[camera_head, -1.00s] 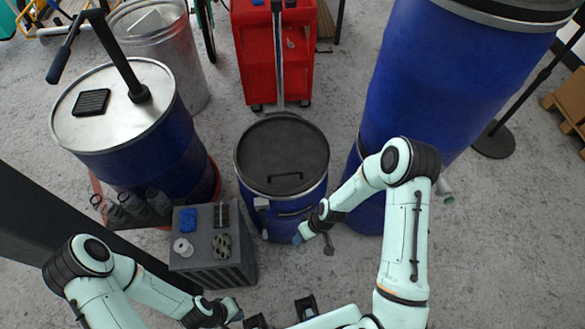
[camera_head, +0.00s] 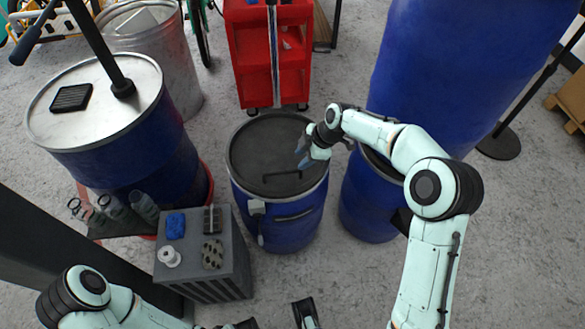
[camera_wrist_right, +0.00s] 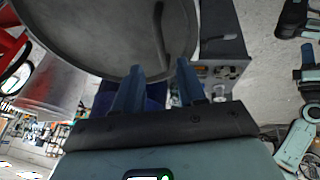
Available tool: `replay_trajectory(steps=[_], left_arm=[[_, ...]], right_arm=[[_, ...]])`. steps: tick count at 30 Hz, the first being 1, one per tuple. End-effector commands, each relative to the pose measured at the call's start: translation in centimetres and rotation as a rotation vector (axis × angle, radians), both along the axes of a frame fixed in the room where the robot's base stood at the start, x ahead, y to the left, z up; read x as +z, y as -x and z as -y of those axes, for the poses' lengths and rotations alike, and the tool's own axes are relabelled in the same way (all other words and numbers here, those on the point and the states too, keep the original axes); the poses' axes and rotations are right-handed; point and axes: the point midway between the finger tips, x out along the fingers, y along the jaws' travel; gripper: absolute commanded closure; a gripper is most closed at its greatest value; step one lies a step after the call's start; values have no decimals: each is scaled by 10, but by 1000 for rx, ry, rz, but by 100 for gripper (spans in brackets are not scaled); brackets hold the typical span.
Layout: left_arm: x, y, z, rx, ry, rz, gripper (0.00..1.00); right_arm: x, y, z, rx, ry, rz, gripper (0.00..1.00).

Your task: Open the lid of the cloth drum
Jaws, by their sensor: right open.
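The cloth drum (camera_head: 290,232) is a blue barrel with a dark grey round lid (camera_head: 258,145), which lies flat and closed on top. A black bar handle (camera_head: 282,174) is on the lid; in the right wrist view the handle (camera_wrist_right: 161,38) runs across the lid towards its rim. My right gripper (camera_head: 306,158) is over the right part of the lid, close to the handle. Its two blue fingers (camera_wrist_right: 160,72) are apart with nothing between them. My left arm comes in at the bottom left; its gripper is mostly cut off at the lower edge.
A grey box (camera_head: 228,262) with small items stands left of the drum. A blue drum with a metal top (camera_head: 130,110) is further left. A red cart (camera_head: 285,50) is behind.

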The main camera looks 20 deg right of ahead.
Motion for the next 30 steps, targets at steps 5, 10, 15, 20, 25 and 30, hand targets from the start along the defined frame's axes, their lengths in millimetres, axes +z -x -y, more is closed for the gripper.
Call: replay_trajectory(steps=[5,10,15,20,25,30], left_arm=[[-3,-1,0,1,-1,4,100],[-5,-2,0,1,-1,7,100],[-5,-2,0,2,-1,9,100],[-5,-3,0,2,-1,9,100],[-5,-3,0,2,-1,9,100],[-5,-3,0,2,-1,9,100]], right_arm=[[-37,-9,-14,1,-2,-4,60],[-61,-17,-23,1,-1,-1,60],[-72,-20,-27,-1,0,0,60],[-74,-21,-27,-2,0,0,60],[-74,-21,-28,-2,0,0,63],[-74,-21,-27,-2,0,0,100]])
